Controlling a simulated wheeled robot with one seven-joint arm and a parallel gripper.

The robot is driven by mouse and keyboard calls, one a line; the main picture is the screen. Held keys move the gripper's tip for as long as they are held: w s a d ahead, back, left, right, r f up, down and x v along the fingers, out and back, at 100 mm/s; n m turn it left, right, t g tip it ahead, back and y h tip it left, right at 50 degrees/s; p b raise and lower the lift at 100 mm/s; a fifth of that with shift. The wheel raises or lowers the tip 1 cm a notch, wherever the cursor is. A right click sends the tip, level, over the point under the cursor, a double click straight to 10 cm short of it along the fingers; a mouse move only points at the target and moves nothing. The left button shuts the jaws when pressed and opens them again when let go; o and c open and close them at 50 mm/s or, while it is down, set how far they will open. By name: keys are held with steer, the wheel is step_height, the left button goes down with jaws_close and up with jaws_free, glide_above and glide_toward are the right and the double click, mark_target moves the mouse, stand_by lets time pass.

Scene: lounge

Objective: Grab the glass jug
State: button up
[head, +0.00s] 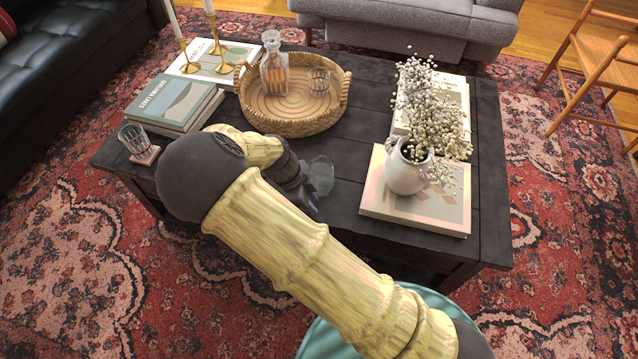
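A clear glass decanter (273,72) with a round stopper stands upright in the round wicker tray (318,122) at the back of the dark coffee table (345,205). A clear, bluish glass vessel (321,174) stands on the table in front of the tray; I cannot tell its exact shape or which of the two is the jug. My gripper (306,198) is low over the table, just beside this vessel, and well in front of the decanter. My arm hides much of the gripper, and its opening and contact with the vessel cannot be made out.
A tumbler (319,81) stands in the tray. Another glass (137,140) sits on a coaster at the left. Books (172,105) and brass candlesticks (217,48) stand at the back left. A white flower vase (407,170) stands on a book (375,198) at the right.

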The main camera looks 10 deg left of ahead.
jaws_close()
stand_by(1.4)
